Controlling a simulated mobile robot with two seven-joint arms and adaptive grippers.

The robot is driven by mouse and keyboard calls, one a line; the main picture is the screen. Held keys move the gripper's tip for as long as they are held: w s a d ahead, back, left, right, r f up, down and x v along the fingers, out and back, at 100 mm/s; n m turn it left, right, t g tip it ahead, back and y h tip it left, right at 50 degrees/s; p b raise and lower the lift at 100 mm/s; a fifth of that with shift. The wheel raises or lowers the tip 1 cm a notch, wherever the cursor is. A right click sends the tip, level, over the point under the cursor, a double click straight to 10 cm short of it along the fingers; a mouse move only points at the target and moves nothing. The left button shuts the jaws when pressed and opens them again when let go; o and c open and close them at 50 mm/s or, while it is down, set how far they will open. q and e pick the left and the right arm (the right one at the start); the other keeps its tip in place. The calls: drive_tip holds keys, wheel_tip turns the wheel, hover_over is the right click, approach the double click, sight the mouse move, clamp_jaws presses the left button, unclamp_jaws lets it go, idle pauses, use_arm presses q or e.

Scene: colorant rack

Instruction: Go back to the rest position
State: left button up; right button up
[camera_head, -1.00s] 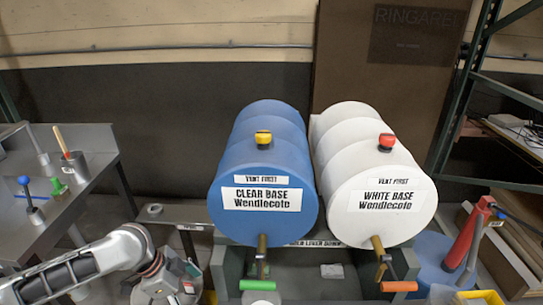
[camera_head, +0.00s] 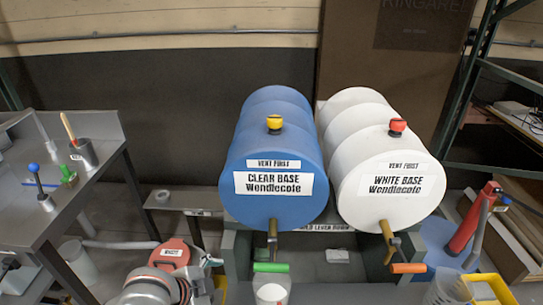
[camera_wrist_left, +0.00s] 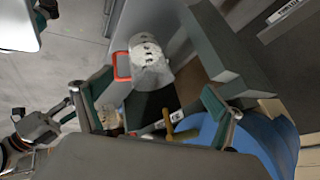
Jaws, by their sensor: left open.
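My left arm (camera_head: 150,290) comes in at the bottom left of the head view, low in front of the red-lidded waste can (camera_head: 170,252). A white container (camera_wrist_left: 150,62) and part of a blue drum (camera_wrist_left: 262,140) show beyond the fingers; nothing is clearly held.
A blue clear-base drum (camera_head: 275,150) and a white-base drum (camera_head: 385,160) lie on a rack, with a green lever (camera_head: 271,267) and an orange lever (camera_head: 408,268). A grey bench (camera_head: 80,190) stands left.

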use_arm(q)
drive_tip(key=s+a+r+n+t+y, duration=0.1)
drive_tip(key=s+a+n+y, duration=0.4)
drive_tip(key=a, duration=0.7)
drive_tip(key=s+a+r+n+t+y, duration=0.15)
drive_tip(key=s+a+n+y, duration=0.35)
drive_tip(key=a, duration=0.7)
drive_tip(key=d+f+t+h, duration=0.3)
drive_tip(key=d+f+h, duration=0.4)
drive_tip(key=d+f, duration=0.7)
drive_tip(key=shift+w+d+n+h, duration=0.3)
drive_tip(key=shift+d+h, duration=0.1)
drive_tip(key=shift+d, duration=0.35)
